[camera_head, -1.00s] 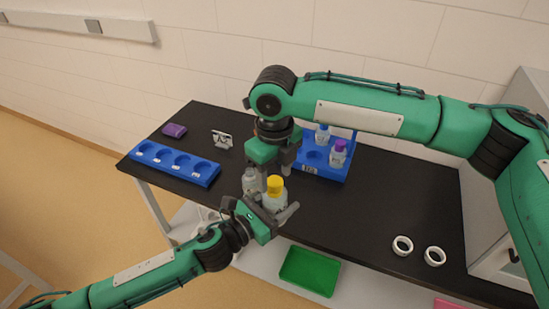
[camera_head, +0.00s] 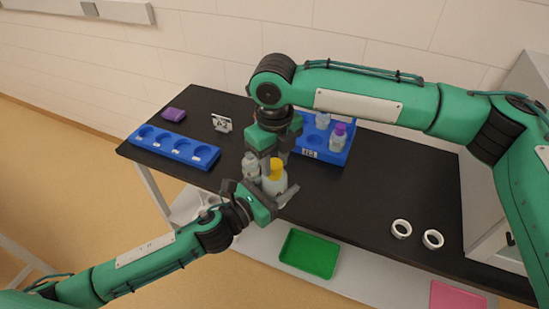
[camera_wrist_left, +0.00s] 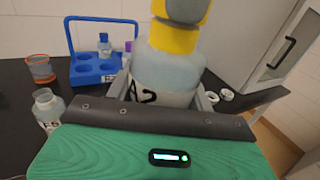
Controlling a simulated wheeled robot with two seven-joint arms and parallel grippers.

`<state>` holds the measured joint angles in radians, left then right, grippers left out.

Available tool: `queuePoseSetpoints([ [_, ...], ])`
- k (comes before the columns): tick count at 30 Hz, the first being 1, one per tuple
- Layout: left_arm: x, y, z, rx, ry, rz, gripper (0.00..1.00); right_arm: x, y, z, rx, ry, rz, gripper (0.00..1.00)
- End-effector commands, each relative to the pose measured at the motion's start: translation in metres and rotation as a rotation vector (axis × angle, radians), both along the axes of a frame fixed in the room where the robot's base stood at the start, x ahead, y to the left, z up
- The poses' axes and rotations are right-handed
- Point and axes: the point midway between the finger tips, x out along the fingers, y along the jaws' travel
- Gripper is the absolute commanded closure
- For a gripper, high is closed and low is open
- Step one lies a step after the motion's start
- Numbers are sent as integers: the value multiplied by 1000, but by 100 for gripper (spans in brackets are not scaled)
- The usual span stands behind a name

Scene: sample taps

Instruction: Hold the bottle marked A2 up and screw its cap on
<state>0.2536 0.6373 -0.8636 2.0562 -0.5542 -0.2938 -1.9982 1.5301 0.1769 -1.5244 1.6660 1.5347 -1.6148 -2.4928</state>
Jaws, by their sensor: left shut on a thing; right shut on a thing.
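My left gripper (camera_head: 268,200) is shut on the bottle marked A2 (camera_head: 275,186), a translucent bottle with a white label. It holds the bottle nearly upright near the table's front edge. In the left wrist view the bottle (camera_wrist_left: 165,78) fills the middle, and the label is partly hidden by my gripper. The yellow cap (camera_head: 276,167) sits at the bottle's top; in the left wrist view the cap (camera_wrist_left: 173,38) meets the bottle's shoulder. My right gripper (camera_head: 272,158) comes from above, shut on the cap. How far the cap is threaded cannot be told.
An uncapped bottle (camera_wrist_left: 47,108) stands close beside my left gripper. A blue rack (camera_head: 310,151) with bottles is behind. A blue holed tray (camera_head: 173,146) lies left, two white rings (camera_head: 401,229) right. A green tray (camera_head: 309,253) is below the front edge. The table's right middle is clear.

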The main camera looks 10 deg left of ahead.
Motion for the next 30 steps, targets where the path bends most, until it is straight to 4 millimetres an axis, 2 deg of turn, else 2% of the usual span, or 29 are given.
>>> queuePoseSetpoints([
  [30,0,0,1,-1,-1,-1,100,0,0,-1,0,-1,-1655,95],
])
